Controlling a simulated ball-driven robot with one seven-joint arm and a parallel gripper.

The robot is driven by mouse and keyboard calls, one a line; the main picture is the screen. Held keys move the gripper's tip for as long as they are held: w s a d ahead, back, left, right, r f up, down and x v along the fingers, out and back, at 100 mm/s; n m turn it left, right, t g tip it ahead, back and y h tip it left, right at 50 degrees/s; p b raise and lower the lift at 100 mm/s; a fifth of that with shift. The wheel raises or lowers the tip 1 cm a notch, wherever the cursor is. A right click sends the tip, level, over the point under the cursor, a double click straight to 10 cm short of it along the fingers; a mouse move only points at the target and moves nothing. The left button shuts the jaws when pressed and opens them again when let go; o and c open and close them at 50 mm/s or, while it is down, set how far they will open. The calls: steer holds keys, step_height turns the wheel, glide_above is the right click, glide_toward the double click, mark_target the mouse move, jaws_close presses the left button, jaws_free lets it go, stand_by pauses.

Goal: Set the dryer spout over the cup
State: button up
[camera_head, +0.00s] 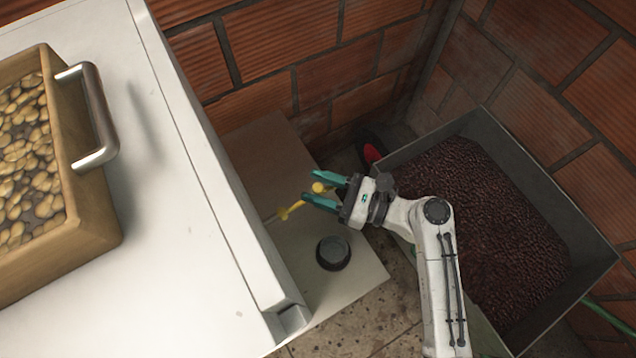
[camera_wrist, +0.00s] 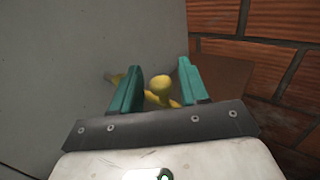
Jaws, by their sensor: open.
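The yellow dryer spout (camera_head: 286,212) sticks out beside the white dryer's side, with a round yellow knob at its near end. My gripper (camera_head: 308,185) is open, with its teal fingers on either side of the knob. In the wrist view the yellow knob (camera_wrist: 160,83) shows between the two fingers (camera_wrist: 158,66), with gaps that look clear on both sides. The dark round cup (camera_head: 333,253) stands on the pale shelf, below and right of the spout in the head view. The spout's mouth is not clearly visible.
The white dryer body (camera_head: 170,200) fills the left, with a wooden tray of pale beans (camera_head: 95,225) on top. A metal bin (camera_head: 490,125) of dark beans is at the right. Brick walls (camera_head: 300,50) close off the back. The shelf (camera_head: 355,285) is bare around the cup.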

steer(key=shift+a, duration=0.2)
jaws_close()
stand_by(0.3)
